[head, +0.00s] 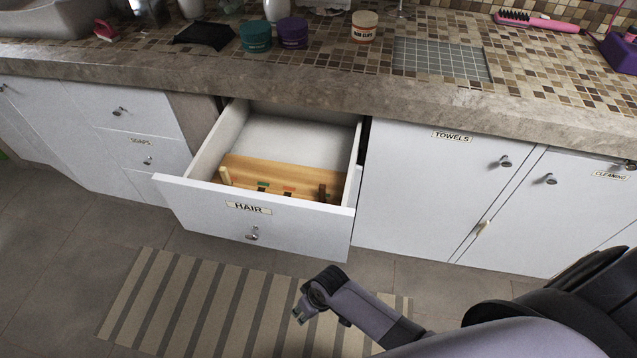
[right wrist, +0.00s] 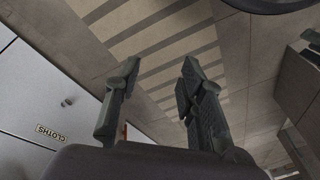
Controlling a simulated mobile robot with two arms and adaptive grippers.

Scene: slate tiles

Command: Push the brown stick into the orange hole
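A wooden board (head: 270,173) lies inside the open drawer marked HAIR. A dark brown stick (head: 322,192) stands upright near the board's right end, and a pale stick (head: 225,176) stands at its left end. Between them are a green-marked spot (head: 262,187) and an orange-red one (head: 288,194), partly hidden by the drawer front, so I cannot tell the hole's shape. My right gripper (head: 301,313) is in front of and below the drawer, apart from the board. In the right wrist view it (right wrist: 160,75) is open and empty. My left gripper is not in view.
The drawer front (head: 220,222) stands out from the cabinets, below the stone counter edge (head: 290,88). Jars (head: 292,33), a black tray (head: 203,36) and a pink brush (head: 537,22) lie on the counter. A striped mat (head: 170,305) covers the floor before the drawer.

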